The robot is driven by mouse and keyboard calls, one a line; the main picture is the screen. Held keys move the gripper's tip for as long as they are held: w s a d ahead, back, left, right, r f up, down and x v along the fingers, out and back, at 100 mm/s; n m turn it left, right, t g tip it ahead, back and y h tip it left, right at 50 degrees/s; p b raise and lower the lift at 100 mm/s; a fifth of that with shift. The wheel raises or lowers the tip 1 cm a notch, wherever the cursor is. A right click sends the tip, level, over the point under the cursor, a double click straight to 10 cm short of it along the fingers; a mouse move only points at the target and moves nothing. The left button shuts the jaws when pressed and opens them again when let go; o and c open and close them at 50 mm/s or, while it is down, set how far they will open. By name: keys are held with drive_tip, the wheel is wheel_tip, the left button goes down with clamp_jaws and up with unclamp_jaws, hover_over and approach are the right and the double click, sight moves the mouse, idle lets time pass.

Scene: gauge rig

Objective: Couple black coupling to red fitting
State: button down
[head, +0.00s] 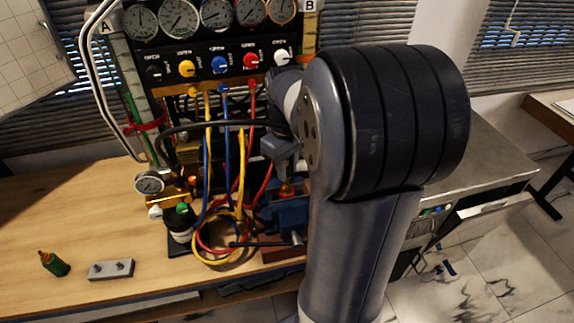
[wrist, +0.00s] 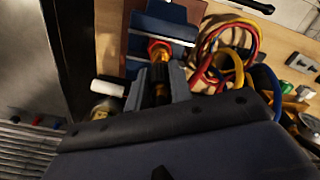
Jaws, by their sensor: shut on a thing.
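The red fitting (wrist: 158,47) has a brass stem and stands in the blue vise (wrist: 165,12); its brass part also shows in the head view (head: 287,189), below my gripper. My gripper (wrist: 159,84) has its two grey fingers on either side of the black coupling (wrist: 160,93) and is shut on it. In the wrist view the coupling is in line with the fitting's brass stem. I cannot tell whether they touch. In the head view my gripper (head: 284,160) is above the vise, and my arm hides part of it. The coupling is not clear in that view.
A black hose (head: 205,124) arches toward my gripper. Coiled yellow, red and blue hoses (head: 222,245) lie left of the vise. The front left bench is mostly clear.

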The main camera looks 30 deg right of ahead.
drive_tip(key=shift+f, duration=0.2)
drive_tip(key=shift+f+b, duration=0.8)
drive_tip(key=shift+f, duration=0.2)
drive_tip(key=shift+f, duration=0.2)
idle(0.4)
drive_tip(key=c, duration=0.9)
unclamp_jaws()
drive_tip(key=shift+o, duration=0.2)
drive_tip(key=shift+r, duration=0.15)
wheel_tip(320, 180, up, 10)
drive_tip(key=shift+r, duration=0.25)
